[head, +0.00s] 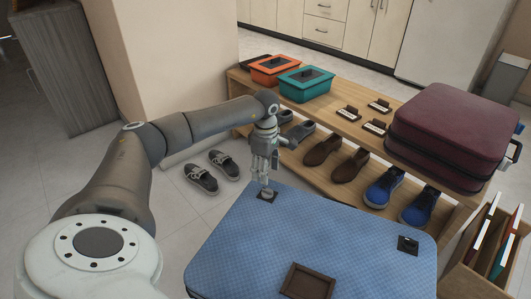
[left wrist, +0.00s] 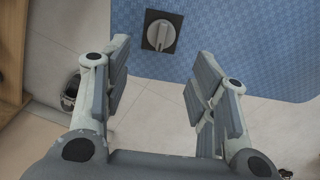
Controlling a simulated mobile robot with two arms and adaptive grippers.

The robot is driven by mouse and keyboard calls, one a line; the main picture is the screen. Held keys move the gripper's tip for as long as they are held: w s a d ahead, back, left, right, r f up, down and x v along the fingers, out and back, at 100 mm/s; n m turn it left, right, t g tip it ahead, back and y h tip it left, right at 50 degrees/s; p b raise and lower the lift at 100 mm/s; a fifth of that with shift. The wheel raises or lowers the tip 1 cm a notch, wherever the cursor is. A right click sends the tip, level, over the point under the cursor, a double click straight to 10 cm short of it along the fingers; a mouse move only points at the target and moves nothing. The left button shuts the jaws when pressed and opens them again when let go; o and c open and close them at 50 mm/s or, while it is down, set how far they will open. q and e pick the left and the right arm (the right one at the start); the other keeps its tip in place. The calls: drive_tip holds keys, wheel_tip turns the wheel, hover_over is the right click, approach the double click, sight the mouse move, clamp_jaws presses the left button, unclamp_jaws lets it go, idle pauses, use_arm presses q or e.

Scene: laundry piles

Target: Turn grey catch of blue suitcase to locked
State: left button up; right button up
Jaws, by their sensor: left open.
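The blue suitcase (head: 330,235) lies flat at the bottom of the head view, and part of its lid fills the top of the left wrist view (left wrist: 240,40). Its grey catch (left wrist: 161,34) is a round knob on a dark square plate near the lid's edge; its ridge points roughly up and down in the left wrist view. In the head view the catch (head: 267,194) shows just below my fingers. My left gripper (head: 265,180) is open and empty over that corner. In the left wrist view the catch lies beyond the gap between my fingers, apparently untouched. My right gripper is out of view.
A black catch (head: 408,245) and a brown frame (head: 308,281) are on the same lid. Behind stands a wooden bench (head: 350,100) with a maroon suitcase (head: 455,125), orange (head: 273,68) and teal boxes (head: 305,84), and shoes below. Grey shoes (head: 201,180) lie on the floor.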

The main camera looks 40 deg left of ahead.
use_arm(q)
wheel_tip(320, 180, up, 4)
drive_tip(key=shift+f, duration=0.15)
idle(0.6)
